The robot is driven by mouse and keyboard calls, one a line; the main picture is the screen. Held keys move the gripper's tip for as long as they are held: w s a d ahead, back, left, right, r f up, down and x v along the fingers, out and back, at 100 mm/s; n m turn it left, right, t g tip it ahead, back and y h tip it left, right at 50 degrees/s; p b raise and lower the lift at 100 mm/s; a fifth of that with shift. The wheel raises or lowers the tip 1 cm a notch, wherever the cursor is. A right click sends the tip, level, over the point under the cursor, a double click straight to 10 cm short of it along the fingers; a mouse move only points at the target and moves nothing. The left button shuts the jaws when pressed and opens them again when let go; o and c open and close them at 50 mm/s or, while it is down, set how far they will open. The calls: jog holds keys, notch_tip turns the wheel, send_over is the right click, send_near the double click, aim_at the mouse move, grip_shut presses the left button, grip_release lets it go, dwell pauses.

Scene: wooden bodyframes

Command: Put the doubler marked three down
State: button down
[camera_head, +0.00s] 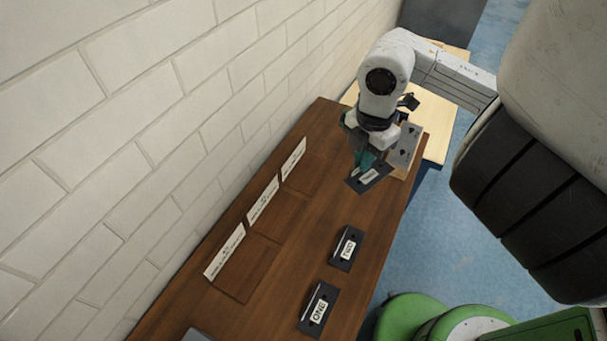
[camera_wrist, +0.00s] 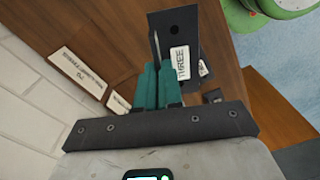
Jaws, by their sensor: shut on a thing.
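The doubler marked three (camera_head: 381,173) is a dark flat plate with a white label, at the far part of the brown wooden table. Its THREE label (camera_wrist: 180,62) is readable in the wrist view. My gripper (camera_head: 364,161) is shut on it; the green fingers (camera_wrist: 157,84) close at its thin upright rib. I cannot tell whether the plate touches the table. The doubler marked two (camera_head: 346,255) and the doubler marked one (camera_head: 320,291) lie nearer on the table's right side. The fingers hide part of the held plate.
White cards (camera_head: 224,251) stand along the wall side, with outlined square areas (camera_head: 246,270) beside them on the wooden table (camera_head: 289,238). A grey plate with dark marks (camera_head: 405,146) is behind my gripper at the right. The brick wall (camera_head: 150,110) bounds the left.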

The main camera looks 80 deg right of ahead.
jog(key=w+d+f+p, duration=0.3)
jog(key=w+d, duration=0.1)
jog(key=w, duration=0.4)
send_over(313, 173)
jog(key=f, duration=0.5)
jog(key=shift+s+a+f, duration=0.2)
jog(key=shift+s+f, duration=0.1)
jog(key=shift+s, duration=0.1)
jog(key=shift+w+d+f, duration=0.25)
jog(key=shift+w+f, duration=0.2)
jog(key=shift+f, duration=0.25)
jog(key=shift+f+p, duration=0.3)
jog(key=shift+f, duration=1.1)
jog(key=shift+f, duration=0.2)
jog(key=c, duration=1.3)
grip_release()
notch_tip(313, 173, up, 12)
jog(key=shift+r+b, duration=0.2)
jog(key=shift+b, duration=0.25)
